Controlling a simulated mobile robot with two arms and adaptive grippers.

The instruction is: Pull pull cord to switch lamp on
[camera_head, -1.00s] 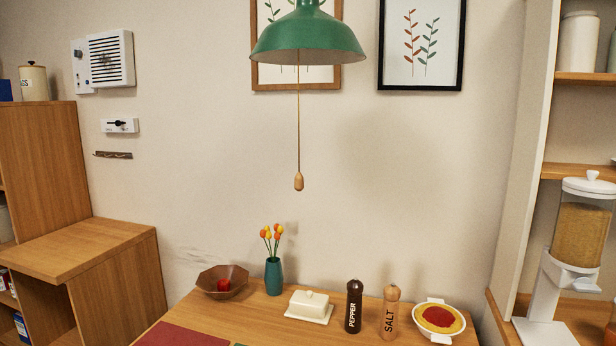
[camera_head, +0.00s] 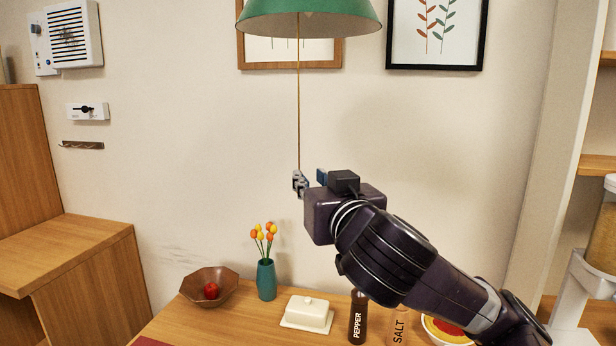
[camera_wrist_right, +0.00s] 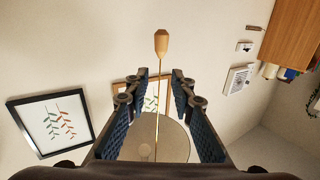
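The green lamp (camera_head: 308,20) hangs at the top of the head view. Its thin pull cord (camera_head: 298,100) drops straight down to my right gripper (camera_head: 308,181), which hides the cord's lower end. In the right wrist view, the wooden knob (camera_wrist_right: 161,42) shows just beyond the fingertips. The cord (camera_wrist_right: 156,115) runs in the gap between the blue-padded fingers, with space on both sides. My right gripper (camera_wrist_right: 160,88) is open there. I cannot tell the knob's exact depth from the fingertips. My left gripper is in neither view.
Below the arm, the wooden table (camera_head: 225,325) carries a bowl (camera_head: 222,287), a teal vase (camera_head: 266,281), a butter dish (camera_head: 307,312), a pepper mill (camera_head: 357,320) and a salt mill (camera_head: 399,325). Open air lies left of the cord.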

